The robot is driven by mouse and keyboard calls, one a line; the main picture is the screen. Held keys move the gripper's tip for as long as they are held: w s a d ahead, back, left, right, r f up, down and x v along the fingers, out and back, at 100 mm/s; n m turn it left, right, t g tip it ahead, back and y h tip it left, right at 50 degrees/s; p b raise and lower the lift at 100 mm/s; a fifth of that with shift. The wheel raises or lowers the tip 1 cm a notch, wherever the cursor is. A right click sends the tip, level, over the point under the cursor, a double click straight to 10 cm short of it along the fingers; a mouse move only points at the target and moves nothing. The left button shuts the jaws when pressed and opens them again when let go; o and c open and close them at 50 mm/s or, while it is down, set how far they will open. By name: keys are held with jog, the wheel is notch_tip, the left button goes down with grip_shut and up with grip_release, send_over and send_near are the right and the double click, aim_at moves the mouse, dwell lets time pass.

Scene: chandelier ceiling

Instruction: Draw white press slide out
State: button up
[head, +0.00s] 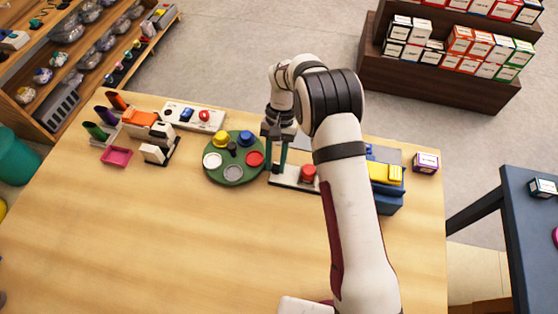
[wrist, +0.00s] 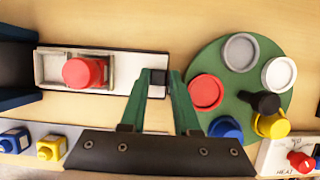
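A long white press base (wrist: 110,60) lies on the table, with a red round knob (wrist: 83,72) in a pale square frame at its left end. A small dark block (wrist: 158,77) stands at its right end. In the head view the white base (head: 290,183) and red knob (head: 308,173) show behind my arm. My gripper (wrist: 160,78) has its two green fingers apart, one on each side of the dark block. I cannot tell whether they touch it. In the head view my gripper (head: 277,170) points down at the base's left end.
A green round plate (head: 233,178) with coloured discs and knobs stands close beside the gripper. A blue box with a yellow part (head: 387,190) is to the right. The front table is clear.

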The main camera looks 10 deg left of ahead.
jog(key=o, duration=0.4)
jog(key=shift+a, duration=0.2)
jog(key=shift+r, duration=0.15)
jog(key=v, duration=1.5)
jog(key=shift+w+r, duration=0.25)
jog(key=shift+r, duration=0.05)
jog(key=shift+r, duration=2.45)
grip_shut()
